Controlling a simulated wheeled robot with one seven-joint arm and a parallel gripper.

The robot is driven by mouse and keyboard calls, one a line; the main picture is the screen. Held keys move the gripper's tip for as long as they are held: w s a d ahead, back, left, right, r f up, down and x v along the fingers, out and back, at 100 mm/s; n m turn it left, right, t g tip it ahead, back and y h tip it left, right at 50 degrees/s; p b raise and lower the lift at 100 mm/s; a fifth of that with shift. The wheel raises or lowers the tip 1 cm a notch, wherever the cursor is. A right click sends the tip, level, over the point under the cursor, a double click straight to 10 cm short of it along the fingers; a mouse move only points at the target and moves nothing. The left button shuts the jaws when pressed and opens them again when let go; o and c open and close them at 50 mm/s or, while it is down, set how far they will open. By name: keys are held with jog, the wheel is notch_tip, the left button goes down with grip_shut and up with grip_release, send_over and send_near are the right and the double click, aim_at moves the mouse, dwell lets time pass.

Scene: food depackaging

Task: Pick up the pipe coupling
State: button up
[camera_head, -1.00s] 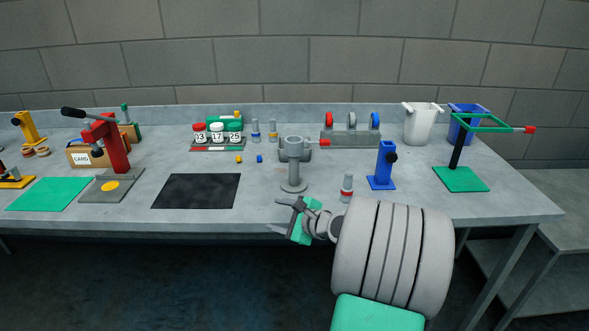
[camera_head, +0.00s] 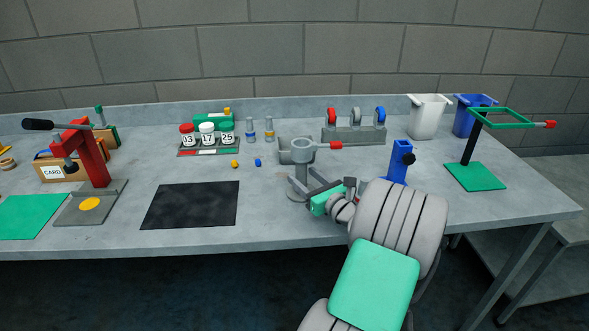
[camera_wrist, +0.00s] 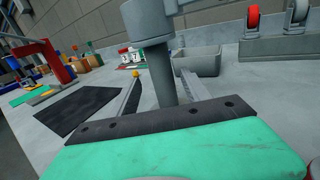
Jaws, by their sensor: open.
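No part is plainly marked as the pipe coupling. The nearest candidate is a grey round hollow piece (camera_head: 302,150) on an upright grey post with a round base (camera_head: 295,192); I cannot tell if it lifts off. In the wrist view the post (camera_wrist: 160,75) stands between my fingers, below a wider collar (camera_wrist: 148,20). My gripper (camera_head: 302,176) is open around the post at the table's front, with fingers (camera_wrist: 161,90) on either side. Whether they touch it is unclear. The lower part of the post is partly hidden by my gripper.
A grey bin (camera_wrist: 200,62) stands behind the post, and a red handle (camera_head: 329,145) juts right. A black mat (camera_head: 190,204) lies left.

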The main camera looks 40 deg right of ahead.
jog(key=w, duration=0.2)
jog(key=w+d+p, duration=0.1)
jog(key=w, duration=0.2)
jog(key=shift+w+d, duration=0.15)
jog(key=shift+w, duration=0.2)
jog(key=shift+c, duration=0.5)
grip_shut()
